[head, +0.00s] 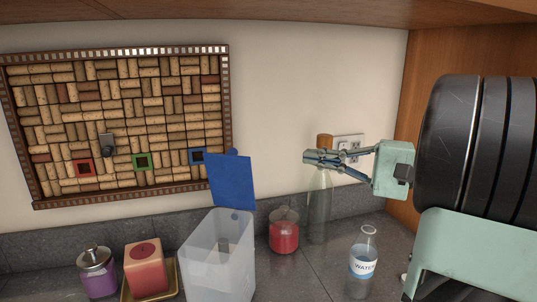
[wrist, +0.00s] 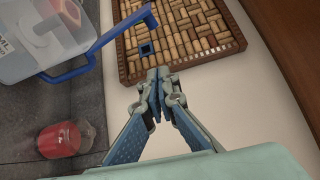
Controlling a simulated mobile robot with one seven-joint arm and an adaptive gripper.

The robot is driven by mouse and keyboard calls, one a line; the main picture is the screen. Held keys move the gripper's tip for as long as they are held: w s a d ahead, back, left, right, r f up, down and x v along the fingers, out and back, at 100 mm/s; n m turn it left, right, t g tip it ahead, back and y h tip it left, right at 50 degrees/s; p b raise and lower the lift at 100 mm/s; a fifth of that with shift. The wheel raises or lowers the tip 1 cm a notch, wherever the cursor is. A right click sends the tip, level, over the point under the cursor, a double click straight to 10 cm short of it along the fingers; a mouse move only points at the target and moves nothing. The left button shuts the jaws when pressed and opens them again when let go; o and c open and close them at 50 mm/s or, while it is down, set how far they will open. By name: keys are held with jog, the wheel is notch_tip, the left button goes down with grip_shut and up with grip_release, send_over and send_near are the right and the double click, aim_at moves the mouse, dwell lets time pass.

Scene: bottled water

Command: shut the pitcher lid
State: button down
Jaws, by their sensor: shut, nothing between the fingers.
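The clear plastic pitcher (head: 216,262) stands on the counter in the head view. Its blue lid (head: 231,180) is open, standing nearly upright at the back of the rim. In the wrist view the pitcher (wrist: 40,45) is at the upper left, with the blue lid (wrist: 122,26) seen almost edge-on. My gripper (head: 308,157) is shut and empty. It is raised to the right of the lid and apart from it, in front of the wall. Its closed fingertips (wrist: 158,76) show in the middle of the wrist view.
A glass bottle with a cork (head: 319,205) stands just below my gripper. A red jar (head: 284,232) is right of the pitcher, and a water bottle (head: 364,262) is farther right. A red candle (head: 146,268) and purple jar (head: 97,274) stand left. A cork board (head: 120,120) hangs behind.

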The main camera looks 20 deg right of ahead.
aim_at(251, 188)
jog(key=s+a+p+x, duration=0.2)
jog(key=x, duration=1)
jog(key=shift+a+b, duration=0.15)
jog(key=shift+b, duration=0.25)
jog(key=shift+s+a+r+n+b, duration=0.15)
jog(key=shift+s+n+b, duration=0.15)
jog(key=shift+b, duration=0.4)
jog(key=shift+s+a+n+b, duration=0.3)
jog(key=shift+s+n+b, duration=0.3)
jog(key=shift+b, duration=0.9)
jog(key=shift+a, duration=0.1)
jog(key=shift+s+a+n+b, duration=0.1)
jog(key=shift+s+n+b, duration=0.15)
jog(key=shift+b, duration=0.45)
